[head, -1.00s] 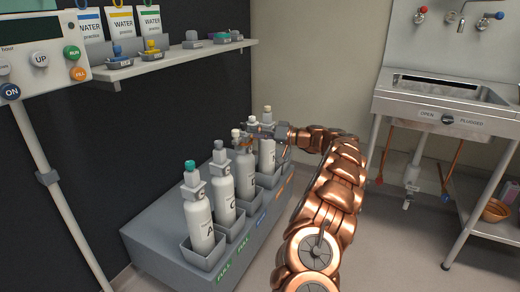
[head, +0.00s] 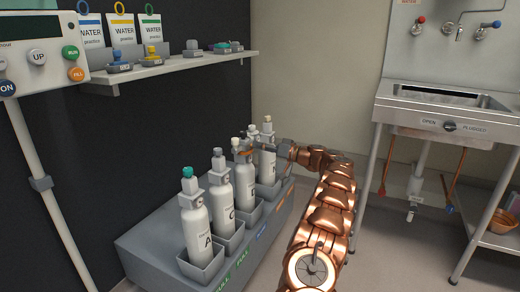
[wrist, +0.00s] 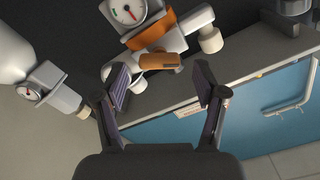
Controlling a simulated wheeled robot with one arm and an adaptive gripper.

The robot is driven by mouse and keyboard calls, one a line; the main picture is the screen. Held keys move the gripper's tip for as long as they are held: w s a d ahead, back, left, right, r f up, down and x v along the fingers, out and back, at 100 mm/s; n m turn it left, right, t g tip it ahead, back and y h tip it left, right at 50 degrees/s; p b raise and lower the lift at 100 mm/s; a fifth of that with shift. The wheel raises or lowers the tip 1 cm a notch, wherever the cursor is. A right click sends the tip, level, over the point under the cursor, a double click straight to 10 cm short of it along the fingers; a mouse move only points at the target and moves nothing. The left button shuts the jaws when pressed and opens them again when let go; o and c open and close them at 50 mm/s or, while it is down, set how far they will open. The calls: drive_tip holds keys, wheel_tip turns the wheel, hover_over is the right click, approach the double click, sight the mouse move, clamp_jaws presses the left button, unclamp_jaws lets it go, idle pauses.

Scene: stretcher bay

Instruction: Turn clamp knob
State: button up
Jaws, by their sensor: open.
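In the wrist view an orange clamp (wrist: 152,38) sits around a white fitting, beside a round dial gauge (wrist: 128,11). A brown bar-shaped clamp knob (wrist: 158,61) sticks out below it. My gripper (wrist: 160,84) is open and empty, with its two fingertips spread to either side just below the knob and apart from it. The knob cannot be made out there.
White bottles (head: 196,230) stand in cups on a grey rack (head: 150,250). A second gauge fitting (wrist: 45,82) lies close at left in the wrist view. A shelf (head: 180,65) hangs above the rack. A metal sink (head: 440,105) stands at right.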

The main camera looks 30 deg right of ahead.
drive_tip(key=shift+w+a, duration=0.2)
drive_tip(key=shift+w, duration=0.15)
drive_tip(key=c, duration=1.2)
drive_tip(key=shift+o, duration=0.2)
drive_tip(key=shift+m, duration=0.3)
drive_tip(key=m+p, duration=0.4)
drive_tip(key=m, duration=0.3)
drive_tip(key=m+p, duration=0.5)
drive_tip(key=m, duration=0.3)
drive_tip(key=f+m+p, duration=0.1)
drive_tip(key=m+p, duration=0.3)
drive_tip(key=m, duration=0.4)
drive_tip(key=shift+m, duration=0.3)
